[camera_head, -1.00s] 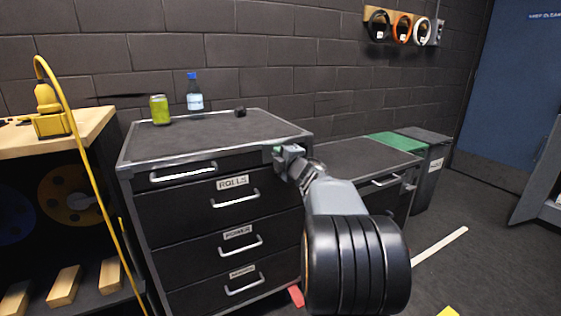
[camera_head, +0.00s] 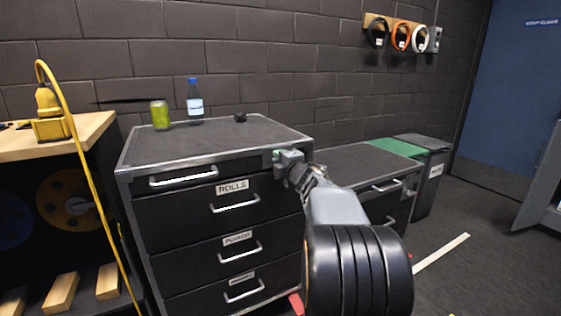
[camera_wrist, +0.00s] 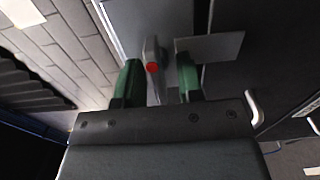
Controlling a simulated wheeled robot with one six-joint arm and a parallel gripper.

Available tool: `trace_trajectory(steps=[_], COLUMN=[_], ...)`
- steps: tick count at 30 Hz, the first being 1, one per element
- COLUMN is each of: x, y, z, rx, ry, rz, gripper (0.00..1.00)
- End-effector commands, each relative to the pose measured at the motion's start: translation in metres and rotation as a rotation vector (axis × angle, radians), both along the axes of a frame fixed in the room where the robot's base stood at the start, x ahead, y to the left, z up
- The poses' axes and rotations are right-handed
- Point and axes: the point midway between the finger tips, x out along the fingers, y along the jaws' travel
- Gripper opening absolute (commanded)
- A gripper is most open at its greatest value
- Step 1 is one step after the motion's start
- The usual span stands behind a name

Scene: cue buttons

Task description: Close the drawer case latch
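The dark drawer case (camera_head: 215,143) stands at the centre left in the head view, with several drawers and silver handles. My gripper (camera_head: 283,157) is at its upper right front corner and hides the latch there. In the wrist view, the latch (camera_wrist: 152,52) is a grey lever with a red dot, beside a pale metal plate (camera_wrist: 222,47). The green fingers of my gripper (camera_wrist: 159,72) are apart, one on each side of the lever. The left finger is close to the lever or touching it. A gap shows between the lever and the right finger.
A green can (camera_head: 160,115) and a blue-capped bottle (camera_head: 195,100) stand on the case top. A lower cabinet (camera_head: 350,155) and a grey bin (camera_head: 430,175) are at right.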

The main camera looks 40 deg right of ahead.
Motion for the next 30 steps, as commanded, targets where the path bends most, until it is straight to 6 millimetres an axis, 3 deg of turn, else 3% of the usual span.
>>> trace_trajectory(steps=[7,11,24,30], x=[-0.002,-0.014,-0.099,-0.125], y=[0.0,0.001,0.012,0.016], z=[0.001,0.002,0.003,0.002], rx=[0.001,0.0,0.0,0.001], ry=[-0.001,-0.001,-0.001,0.0], rz=[-0.001,-0.002,-0.004,-0.003], gripper=[0.34,0.34,0.34,0.34])
